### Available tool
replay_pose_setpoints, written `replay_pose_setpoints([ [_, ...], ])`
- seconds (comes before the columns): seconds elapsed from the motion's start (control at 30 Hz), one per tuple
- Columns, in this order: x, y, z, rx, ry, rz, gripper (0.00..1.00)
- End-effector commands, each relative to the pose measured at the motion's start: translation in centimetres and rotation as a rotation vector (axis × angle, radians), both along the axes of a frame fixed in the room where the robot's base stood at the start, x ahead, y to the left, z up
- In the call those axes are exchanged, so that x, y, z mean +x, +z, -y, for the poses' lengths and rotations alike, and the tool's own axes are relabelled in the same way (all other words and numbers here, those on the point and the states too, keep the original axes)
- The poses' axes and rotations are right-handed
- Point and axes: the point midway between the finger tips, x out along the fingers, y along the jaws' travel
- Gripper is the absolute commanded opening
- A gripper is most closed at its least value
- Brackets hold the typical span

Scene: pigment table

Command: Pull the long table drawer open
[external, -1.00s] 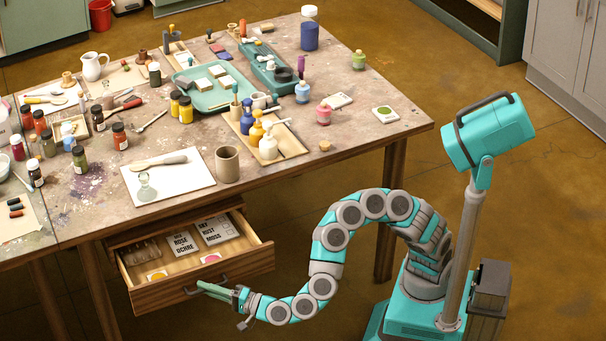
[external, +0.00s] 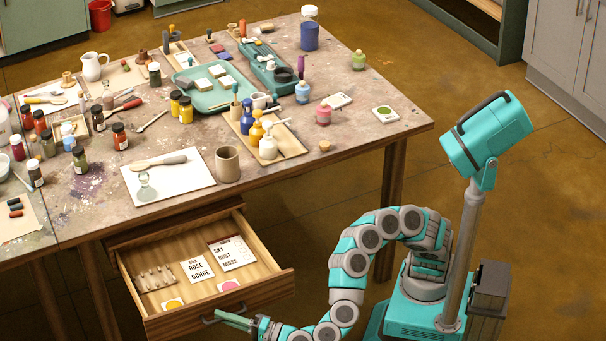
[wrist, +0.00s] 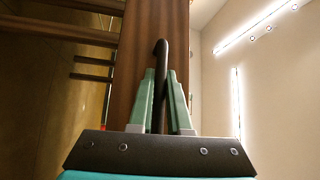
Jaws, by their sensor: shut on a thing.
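The long wooden drawer (external: 226,299) stands well open under the paint-stained table (external: 275,165) in the external view. Its dark bar handle (external: 208,320) is on the front face. My gripper (external: 240,322) reaches the handle from the right. In the wrist view my gripper (wrist: 161,95) has its two green fingers shut on the dark handle (wrist: 161,60), with the drawer's brown wooden front (wrist: 140,50) behind it.
The tabletop holds many jars, a teal tray (external: 209,103) and a brown cup (external: 228,164). The floor to the right is largely clear.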

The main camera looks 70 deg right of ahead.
Motion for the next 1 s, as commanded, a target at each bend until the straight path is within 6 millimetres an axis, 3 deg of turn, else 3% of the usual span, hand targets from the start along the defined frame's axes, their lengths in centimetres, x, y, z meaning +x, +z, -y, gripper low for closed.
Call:
replay_pose_setpoints([
  [0.13, 0.0, -0.1, 0.0, -0.001, 0.002, -0.001, 0.00],
  [0.17, 0.0, -0.1, 0.0, -0.001, 0.002, -0.001, 0.18],
  [0.27, 0.0, -0.1, 0.0, -0.001, 0.002, -0.001, 0.28],
  [0.57, -0.4, -0.1, -0.1, -0.001, 0.003, 0.000, 0.28],
  [1.0, -6.7, -0.9, -0.1, -0.002, 0.005, -0.001, 0.28],
])
